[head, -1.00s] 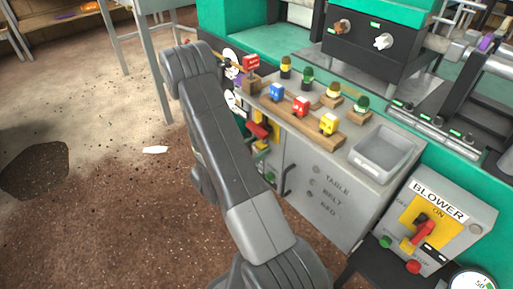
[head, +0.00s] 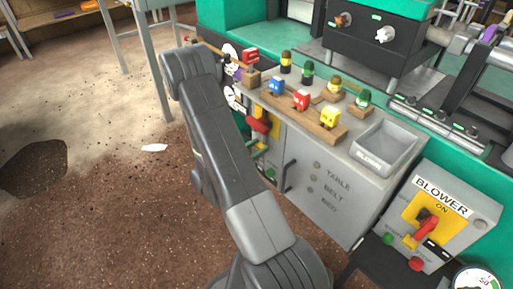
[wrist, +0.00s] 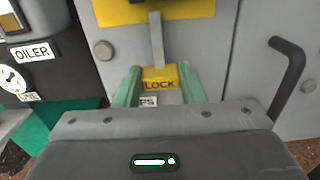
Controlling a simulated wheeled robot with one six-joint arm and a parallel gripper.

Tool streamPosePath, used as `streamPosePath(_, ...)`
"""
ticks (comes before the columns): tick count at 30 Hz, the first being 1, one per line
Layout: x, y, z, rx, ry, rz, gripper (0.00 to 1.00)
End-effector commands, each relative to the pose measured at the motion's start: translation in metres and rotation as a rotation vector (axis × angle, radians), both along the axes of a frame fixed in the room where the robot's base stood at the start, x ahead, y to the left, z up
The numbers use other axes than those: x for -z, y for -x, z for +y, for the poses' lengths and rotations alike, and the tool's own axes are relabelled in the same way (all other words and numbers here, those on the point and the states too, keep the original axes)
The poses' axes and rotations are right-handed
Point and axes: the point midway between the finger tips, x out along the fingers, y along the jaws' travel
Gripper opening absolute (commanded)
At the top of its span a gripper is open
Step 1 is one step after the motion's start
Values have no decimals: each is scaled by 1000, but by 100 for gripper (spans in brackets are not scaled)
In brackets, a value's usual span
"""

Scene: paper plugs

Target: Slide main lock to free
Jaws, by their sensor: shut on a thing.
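In the wrist view, a yellow block marked LOCK (wrist: 159,77) sits at the lower end of a grey bar (wrist: 156,38) on the grey cabinet front. The bar's upper part lies over a yellow plate (wrist: 190,9). My gripper (wrist: 160,73) has its two pale green fingers on either side of the yellow block and is shut on it. A small white label (wrist: 148,101), partly hidden, shows just below the block.
In the wrist view, a dark handle (wrist: 288,80) stands out at the right, and a dark box with an OILER label (wrist: 34,52) is at the left. In the head view, the cabinet top holds coloured plugs on wooden bases and a grey tray (head: 408,139). A BLOWER panel (head: 466,232) stands at the right.

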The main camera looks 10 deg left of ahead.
Motion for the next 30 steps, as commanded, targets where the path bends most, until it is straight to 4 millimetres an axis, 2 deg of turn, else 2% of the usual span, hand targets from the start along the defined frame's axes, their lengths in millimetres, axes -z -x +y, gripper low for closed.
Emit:
streamPosePath(3,6,1,-1,-1,-2,15,0)
streamPosePath(4,6,1,-1,-1,-3,15,42)
streamPosePath(6,6,1,-1,-1,-2,15,56)
streamPosePath(7,5,1,0,-1,-3,14,58)
streamPosePath(20,3,7,6,-4,-2,10,58)
streamPosePath(30,2,47,37,-6,-1,11,58)
